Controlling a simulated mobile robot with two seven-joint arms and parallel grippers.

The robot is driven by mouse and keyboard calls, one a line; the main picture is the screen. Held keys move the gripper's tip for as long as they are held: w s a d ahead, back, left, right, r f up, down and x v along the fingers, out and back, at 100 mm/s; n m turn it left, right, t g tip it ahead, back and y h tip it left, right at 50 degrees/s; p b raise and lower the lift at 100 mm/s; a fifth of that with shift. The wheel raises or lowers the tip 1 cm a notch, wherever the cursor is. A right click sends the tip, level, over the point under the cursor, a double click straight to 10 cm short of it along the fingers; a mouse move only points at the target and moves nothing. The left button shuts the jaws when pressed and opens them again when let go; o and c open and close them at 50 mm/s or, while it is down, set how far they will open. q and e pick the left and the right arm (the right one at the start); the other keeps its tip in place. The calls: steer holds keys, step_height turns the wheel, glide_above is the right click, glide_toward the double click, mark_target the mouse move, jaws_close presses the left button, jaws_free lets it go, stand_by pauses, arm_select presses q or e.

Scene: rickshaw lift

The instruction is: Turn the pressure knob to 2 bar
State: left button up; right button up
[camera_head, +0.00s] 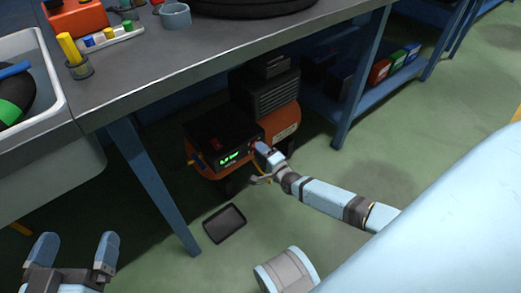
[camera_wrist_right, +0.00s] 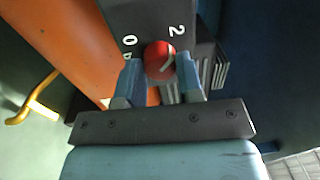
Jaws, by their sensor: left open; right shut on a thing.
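The orange compressor (camera_head: 284,118) stands on the floor under the workbench, with a black control box (camera_head: 215,130) showing a lit green display too small to read surely. The red pressure knob (camera_wrist_right: 160,60) shows in the right wrist view, with a pale curved mark on its face. The labels "0" and "2" are on the dark panel around it. My right gripper (camera_wrist_right: 158,85) is shut on the knob, one finger on each side; it also reaches the box's right end in the head view (camera_head: 262,150). My left gripper (camera_head: 75,250) is open and empty at the lower left.
The workbench (camera_head: 190,60) overhangs the compressor, and its blue leg (camera_head: 155,185) stands left of it. A dark flat tray-like object (camera_head: 224,223) and a pale cylinder (camera_head: 286,271) lie on the green floor. A shelf with colored boxes (camera_head: 380,70) is at right.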

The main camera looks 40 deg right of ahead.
steer(key=o, duration=0.9)
steer(key=shift+o, duration=0.2)
arm_select(q)
steer(key=shift+s+d+r+n+p, duration=0.2)
steer(key=shift+s+r+n+p, duration=0.25)
steer(key=shift+p, duration=0.65)
steer(key=shift+s+d+r+n+p, duration=0.25)
steer(key=shift+r+n+p, duration=0.35)
steer(key=shift+p, duration=0.5)
arm_select(e)
steer(key=s+d, duration=0.1)
steer(key=s, duration=1.2)
steer(key=shift+s+f, duration=0.4)
